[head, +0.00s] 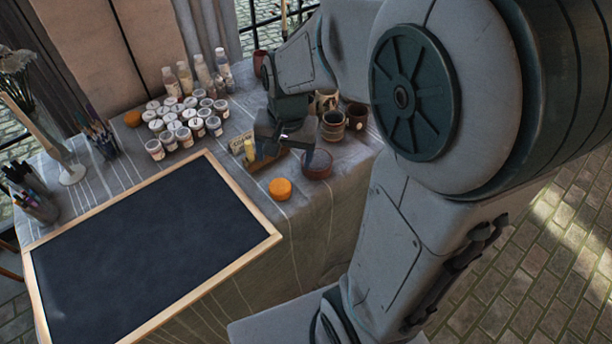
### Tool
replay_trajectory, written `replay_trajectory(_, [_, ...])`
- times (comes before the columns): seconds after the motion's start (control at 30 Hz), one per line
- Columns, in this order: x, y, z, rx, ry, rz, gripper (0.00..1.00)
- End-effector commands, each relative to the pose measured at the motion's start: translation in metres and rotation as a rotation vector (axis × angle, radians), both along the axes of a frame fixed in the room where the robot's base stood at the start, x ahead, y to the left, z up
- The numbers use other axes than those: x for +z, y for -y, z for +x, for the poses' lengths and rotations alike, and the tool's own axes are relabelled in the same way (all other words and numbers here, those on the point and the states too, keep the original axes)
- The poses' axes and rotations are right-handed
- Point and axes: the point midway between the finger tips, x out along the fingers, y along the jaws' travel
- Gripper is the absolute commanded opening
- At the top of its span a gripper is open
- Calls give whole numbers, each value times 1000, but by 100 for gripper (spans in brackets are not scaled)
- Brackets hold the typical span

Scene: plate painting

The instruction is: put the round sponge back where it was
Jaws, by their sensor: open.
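A round orange sponge (280,189) lies on the grey cloth of the table, near the front edge and just right of the framed dark board (150,250). A second rounded orange thing (132,119) lies at the back left beside the paint jars; I cannot tell whether it is also a sponge. My gripper (283,153) points down behind the front sponge, apart from it. It is open, and I see nothing held in it. My arm hides part of the table's right side.
A reddish bowl (317,165) stands close to the right of my gripper. A small yellow item (250,150) is close to its left. Mugs (333,126) stand behind. Several paint jars (155,149) and bottles (186,79) fill the back. Brush holders (36,208) stand at left.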

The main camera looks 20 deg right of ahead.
Motion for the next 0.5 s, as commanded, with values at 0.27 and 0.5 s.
replay_trajectory(0.27, [38,3,-73,325,100,-76,78])
replay_trajectory(0.5, [45,5,-107,484,135,-135,78])
